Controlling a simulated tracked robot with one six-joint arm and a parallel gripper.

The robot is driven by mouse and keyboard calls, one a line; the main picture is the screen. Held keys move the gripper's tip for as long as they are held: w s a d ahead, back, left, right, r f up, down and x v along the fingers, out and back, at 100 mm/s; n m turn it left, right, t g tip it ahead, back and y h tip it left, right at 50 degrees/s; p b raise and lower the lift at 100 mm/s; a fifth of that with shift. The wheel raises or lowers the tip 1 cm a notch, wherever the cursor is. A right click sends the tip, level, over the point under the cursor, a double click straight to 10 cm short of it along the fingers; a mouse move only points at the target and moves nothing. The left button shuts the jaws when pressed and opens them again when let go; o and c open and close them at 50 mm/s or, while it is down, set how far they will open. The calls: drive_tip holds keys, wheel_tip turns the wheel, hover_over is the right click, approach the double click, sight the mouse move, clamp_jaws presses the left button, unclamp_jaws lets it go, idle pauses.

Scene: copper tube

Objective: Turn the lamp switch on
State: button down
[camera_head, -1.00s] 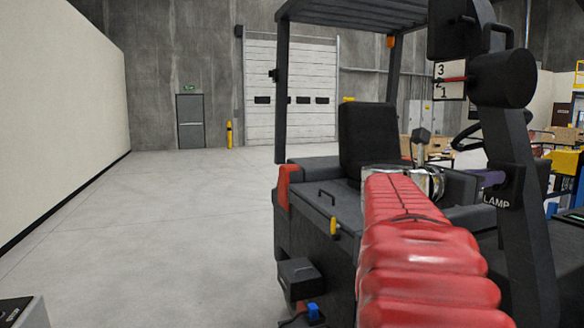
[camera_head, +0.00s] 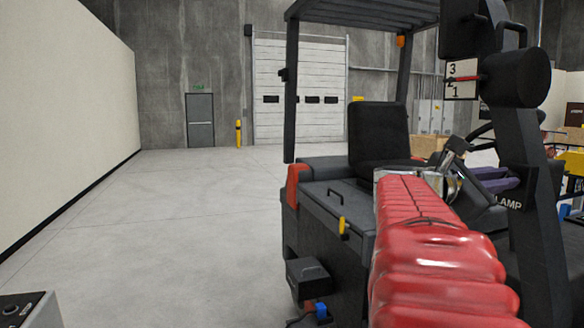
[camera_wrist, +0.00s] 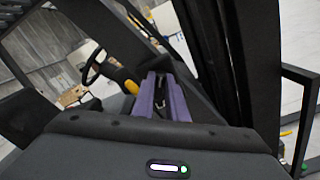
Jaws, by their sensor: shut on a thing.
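My gripper (camera_head: 497,180) has purple fingers, at the forklift's front pillar in the head view. In the wrist view my gripper (camera_wrist: 168,98) points away from the camera, its fingers close together around a narrow dark piece. This appears to be the lamp switch; its lever is mostly hidden by the fingers, and I cannot tell its position. A black plate marked LAMP (camera_head: 514,204), its first letter partly cut off, is on the pillar just right of the fingers.
The dark forklift (camera_head: 335,215) stands close on the right, with a seat (camera_head: 379,132) and roof posts. A steering wheel (camera_wrist: 91,66) shows in the wrist view. The floor at left is open.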

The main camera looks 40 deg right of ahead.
drive_tip(key=m, duration=0.5)
drive_tip(key=shift+s+f, duration=0.15)
idle(0.3)
drive_tip(key=c, duration=1.8)
unclamp_jaws()
drive_tip(key=shift+o, duration=0.2)
drive_tip(key=shift+a, duration=0.1)
drive_tip(key=v, duration=1.3)
drive_tip(key=shift+a, duration=0.25)
drive_tip(key=shift+f, duration=0.1)
